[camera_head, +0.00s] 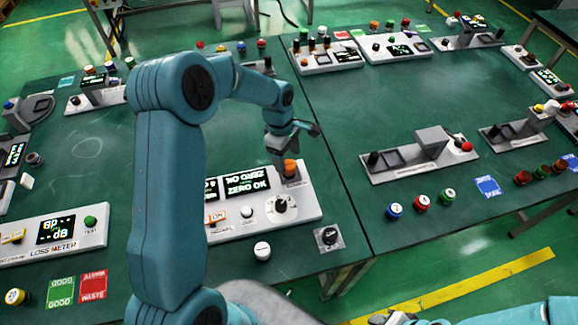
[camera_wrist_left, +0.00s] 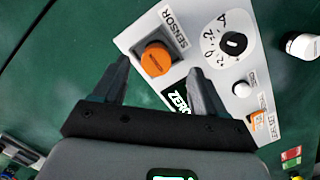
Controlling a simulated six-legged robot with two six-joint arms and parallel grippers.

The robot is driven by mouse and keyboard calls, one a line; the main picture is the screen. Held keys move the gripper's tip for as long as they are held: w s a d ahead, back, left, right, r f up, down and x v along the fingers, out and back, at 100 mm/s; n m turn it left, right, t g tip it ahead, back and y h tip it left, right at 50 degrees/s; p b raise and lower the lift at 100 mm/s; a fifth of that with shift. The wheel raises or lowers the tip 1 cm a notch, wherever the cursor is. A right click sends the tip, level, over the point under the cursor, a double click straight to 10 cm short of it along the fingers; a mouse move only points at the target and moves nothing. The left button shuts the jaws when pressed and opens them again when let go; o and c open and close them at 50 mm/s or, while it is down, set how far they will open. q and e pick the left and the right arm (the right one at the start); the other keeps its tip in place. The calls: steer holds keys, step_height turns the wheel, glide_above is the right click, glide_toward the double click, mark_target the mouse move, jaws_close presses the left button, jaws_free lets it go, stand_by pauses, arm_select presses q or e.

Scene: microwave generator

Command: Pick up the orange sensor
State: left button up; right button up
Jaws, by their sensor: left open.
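The orange sensor (camera_head: 290,168) sits at the back right end of a white panel (camera_head: 308,204) in the head view. In the left wrist view the orange sensor (camera_wrist_left: 155,60) rests in a square socket beside the printed word SENSOR. My left gripper (camera_head: 293,148) is just above it, pointing down, and hides part of it in the head view. In the left wrist view the left gripper (camera_wrist_left: 158,72) is open, with the sensor seen between and just past its fingertips. I see no contact. My right gripper is not in view.
The panel also bears a dial (camera_wrist_left: 232,42), lit displays (camera_head: 246,184) and an orange switch. A white knob (camera_head: 262,251) and a small black-knobbed block (camera_head: 328,237) stand close by. Another grey panel (camera_head: 418,157) is to the right. Green table is clear between them.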

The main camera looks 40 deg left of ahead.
mark_target(289, 165)
arm_select(q)
steer(key=f, duration=0.2)
steer(key=f+p, duration=0.1)
steer(key=f, duration=0.1)
steer(key=shift+w+d, duration=0.2)
steer(key=shift+s+d+f, duration=0.1)
steer(key=shift+s+d, duration=0.05)
steer(key=shift+s, duration=0.05)
steer(key=shift+w+a+f, duration=0.2)
steer(key=shift+f, duration=0.05)
steer(key=shift+w+f, duration=0.1)
steer(key=shift+w, duration=0.05)
steer(key=shift+c, duration=1.3)
steer(key=c, duration=0.5)
steer(key=shift+s+d+r, duration=0.1)
steer(key=shift+s+r, duration=0.15)
steer(key=c, duration=0.4)
steer(key=shift+c, duration=0.2)
